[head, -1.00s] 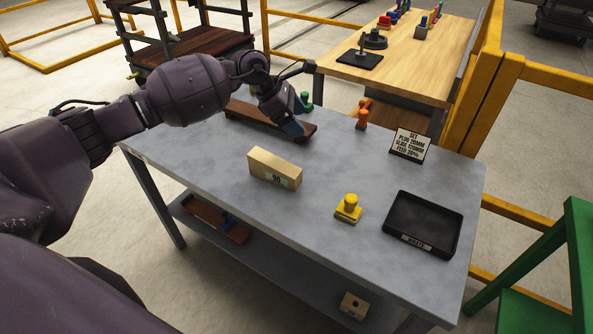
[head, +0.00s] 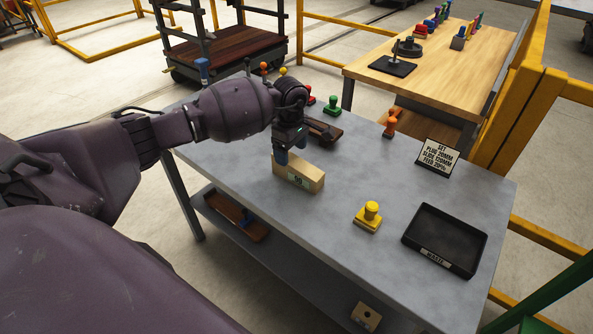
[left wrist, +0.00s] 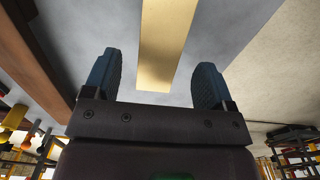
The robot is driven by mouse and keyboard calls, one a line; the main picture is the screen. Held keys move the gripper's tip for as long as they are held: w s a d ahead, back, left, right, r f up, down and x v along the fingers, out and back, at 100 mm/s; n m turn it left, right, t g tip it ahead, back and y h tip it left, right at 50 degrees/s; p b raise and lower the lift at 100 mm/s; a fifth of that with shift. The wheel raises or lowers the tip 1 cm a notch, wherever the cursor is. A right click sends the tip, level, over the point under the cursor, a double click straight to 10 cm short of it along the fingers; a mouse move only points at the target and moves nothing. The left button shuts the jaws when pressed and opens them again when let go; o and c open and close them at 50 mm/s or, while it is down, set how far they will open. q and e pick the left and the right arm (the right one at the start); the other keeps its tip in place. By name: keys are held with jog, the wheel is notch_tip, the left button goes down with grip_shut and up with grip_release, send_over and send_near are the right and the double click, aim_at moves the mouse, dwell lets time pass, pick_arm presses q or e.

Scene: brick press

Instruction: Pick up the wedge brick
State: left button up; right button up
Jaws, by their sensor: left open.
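A long pale tan block (head: 298,173) with a number label on its front lies on the grey table (head: 330,210); it is the likely wedge brick, though a taper is hard to make out. My left gripper (head: 286,157) points down over the block's left end and hides part of it. In the left wrist view the gripper (left wrist: 155,85) is open, and the block (left wrist: 166,40) runs between and beyond its blue fingers, with a gap on both sides. I cannot tell whether the fingertips reach down beside it. My right gripper is not in view.
A yellow stamp-like piece (head: 368,216) and a black tray (head: 446,240) are to the right. A sign (head: 436,157), an orange piece (head: 391,123) and a dark brown board (head: 322,131) are behind.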

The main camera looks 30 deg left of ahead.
aim_at(294, 161)
pick_arm(q)
jog(key=f, duration=0.2)
jog(key=d+f, duration=0.1)
jog(key=f, duration=0.1)
jog(key=shift+f, duration=0.7)
